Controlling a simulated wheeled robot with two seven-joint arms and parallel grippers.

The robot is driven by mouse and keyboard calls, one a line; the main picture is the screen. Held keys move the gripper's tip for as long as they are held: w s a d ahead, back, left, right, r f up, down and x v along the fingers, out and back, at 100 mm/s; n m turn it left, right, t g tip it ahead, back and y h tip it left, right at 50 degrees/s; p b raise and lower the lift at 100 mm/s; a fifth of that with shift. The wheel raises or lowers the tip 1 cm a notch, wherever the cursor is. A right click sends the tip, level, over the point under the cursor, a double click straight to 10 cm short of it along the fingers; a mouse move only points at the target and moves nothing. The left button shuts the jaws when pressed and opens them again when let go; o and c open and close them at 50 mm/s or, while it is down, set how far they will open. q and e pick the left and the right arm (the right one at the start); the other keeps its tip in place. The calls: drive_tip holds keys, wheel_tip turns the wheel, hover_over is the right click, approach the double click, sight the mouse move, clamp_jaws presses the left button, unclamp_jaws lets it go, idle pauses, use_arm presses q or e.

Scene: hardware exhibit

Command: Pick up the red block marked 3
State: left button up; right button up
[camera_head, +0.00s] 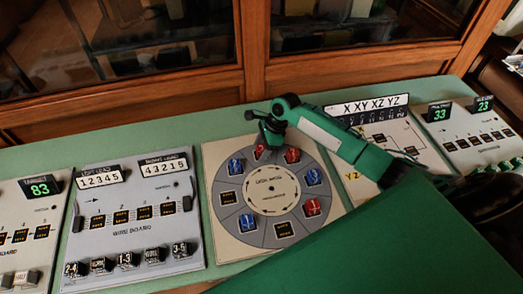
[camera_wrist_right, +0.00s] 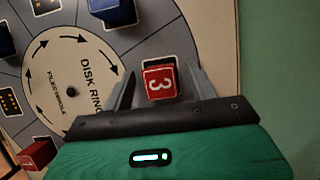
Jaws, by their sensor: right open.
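The red block marked 3 (camera_wrist_right: 160,82) sits on its dark square on the ring of the round disk board. In the head view the red block (camera_head: 259,151) shows only partly, just below my right gripper (camera_head: 268,140). In the right wrist view my right gripper (camera_wrist_right: 161,92) is open, with one finger on either side of the block. I cannot tell whether the fingers touch it. My left gripper is not in view.
Other red blocks (camera_head: 292,155) and blue blocks (camera_head: 235,167) sit around the disk (camera_head: 271,190). A wire board (camera_head: 130,245) lies to the left. More panels lie to the right on the green table. A wooden cabinet (camera_head: 160,103) stands behind.

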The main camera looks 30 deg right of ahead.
drive_tip(key=c, duration=1.1)
drive_tip(key=shift+o, duration=0.2)
drive_tip(key=shift+r, duration=0.1)
